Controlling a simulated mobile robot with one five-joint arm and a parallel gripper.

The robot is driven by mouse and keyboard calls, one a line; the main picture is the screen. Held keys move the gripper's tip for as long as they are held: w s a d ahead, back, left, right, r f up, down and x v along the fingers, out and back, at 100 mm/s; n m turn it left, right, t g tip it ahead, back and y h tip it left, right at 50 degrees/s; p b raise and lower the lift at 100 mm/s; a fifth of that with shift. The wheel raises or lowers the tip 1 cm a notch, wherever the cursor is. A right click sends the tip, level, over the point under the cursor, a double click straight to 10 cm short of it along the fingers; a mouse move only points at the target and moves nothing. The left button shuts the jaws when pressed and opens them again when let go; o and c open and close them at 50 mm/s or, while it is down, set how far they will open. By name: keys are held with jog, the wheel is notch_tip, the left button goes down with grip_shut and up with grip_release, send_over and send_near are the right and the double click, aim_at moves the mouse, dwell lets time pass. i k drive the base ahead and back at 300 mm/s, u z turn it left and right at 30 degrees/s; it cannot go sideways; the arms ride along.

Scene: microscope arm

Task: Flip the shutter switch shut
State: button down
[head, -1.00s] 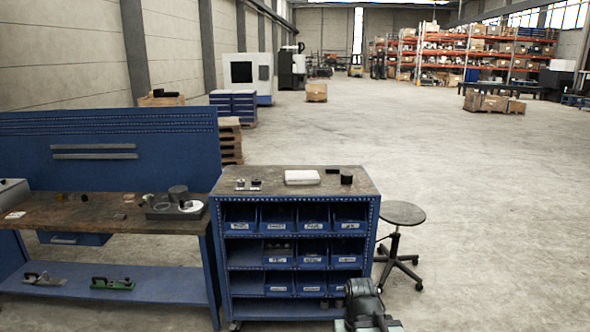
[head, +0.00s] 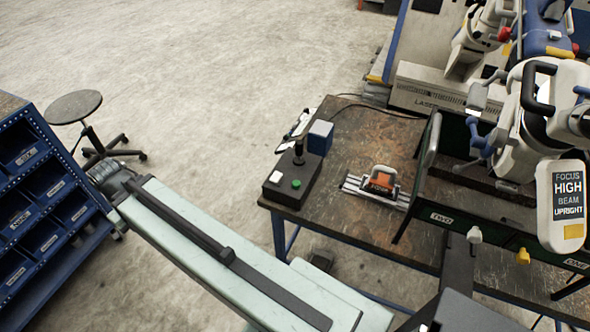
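No part is readably labelled as a shutter switch in the head view, so I cannot tell which part it is. A dark control box (head: 291,185) on the table has an upright black lever (head: 299,150), a green button and a pale button. A dark stand beside it carries labels TWO and ONE, with a white knob (head: 474,235) near TWO and a yellow knob (head: 523,256) near ONE. The white microscope arm (head: 545,110) is at the right, with a panel (head: 568,205) reading FOCUS HIGH BEAM UPRIGHT. My gripper is not in view.
The worn table (head: 358,145) also holds a blue block (head: 320,137), an orange and silver fixture (head: 380,182) and a pale laser unit (head: 430,90). A stool (head: 75,107) and blue bin cabinet (head: 35,200) stand left. The floor behind is clear.

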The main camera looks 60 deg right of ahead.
aim_at(275, 178)
jog(key=z, duration=0.45)
jog(key=k, duration=1.3)
jog(key=u, duration=0.35)
jog(key=i, duration=1)
jog(key=z, duration=0.05)
